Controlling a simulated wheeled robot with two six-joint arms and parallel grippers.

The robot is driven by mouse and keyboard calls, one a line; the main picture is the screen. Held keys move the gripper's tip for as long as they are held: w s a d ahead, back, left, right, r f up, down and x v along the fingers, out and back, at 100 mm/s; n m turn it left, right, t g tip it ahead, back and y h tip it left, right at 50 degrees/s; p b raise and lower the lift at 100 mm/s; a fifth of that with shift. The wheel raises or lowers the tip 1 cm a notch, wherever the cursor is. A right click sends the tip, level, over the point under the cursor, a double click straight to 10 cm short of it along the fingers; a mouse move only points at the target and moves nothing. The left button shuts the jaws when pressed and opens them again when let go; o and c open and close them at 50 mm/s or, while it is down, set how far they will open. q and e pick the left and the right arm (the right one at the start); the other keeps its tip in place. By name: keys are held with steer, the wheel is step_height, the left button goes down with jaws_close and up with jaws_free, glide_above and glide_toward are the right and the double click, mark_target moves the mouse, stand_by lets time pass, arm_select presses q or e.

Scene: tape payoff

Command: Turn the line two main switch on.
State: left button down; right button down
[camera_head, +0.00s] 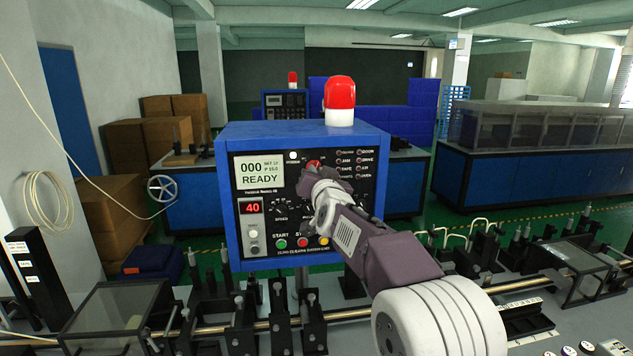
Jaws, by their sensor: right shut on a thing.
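The blue control box (376,140) stands in the middle of the view, with a black front panel and a red lamp (339,98) on top. Its screen (260,172) reads 000 and READY. A red switch knob (314,163) shows on the upper middle of the panel, just above my fingers. My right gripper (319,178) reaches in from the lower right and is shut on the red knob. The fingers hide most of the knob, so its angle cannot be told. My left gripper is not in view.
Below the knob are a green button (281,244), a red button (302,242) and a yellow button (324,241), close to my wrist. A rail with black fixtures (313,322) runs below the box. Another panel with a lamp (284,104) stands behind.

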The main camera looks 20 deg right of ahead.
steer(key=m+b, duration=0.1)
steer(key=m, duration=0.3)
steer(key=shift+m, duration=0.4)
steer(key=shift+r, duration=0.1)
stand_by(0.3)
steer(key=c, duration=1.7)
jaws_free()
steer(key=shift+o, duration=1)
steer(key=shift+w, duration=0.1)
steer(key=shift+b, duration=0.3)
steer(key=v, duration=0.9)
steer(key=shift+b, duration=0.3)
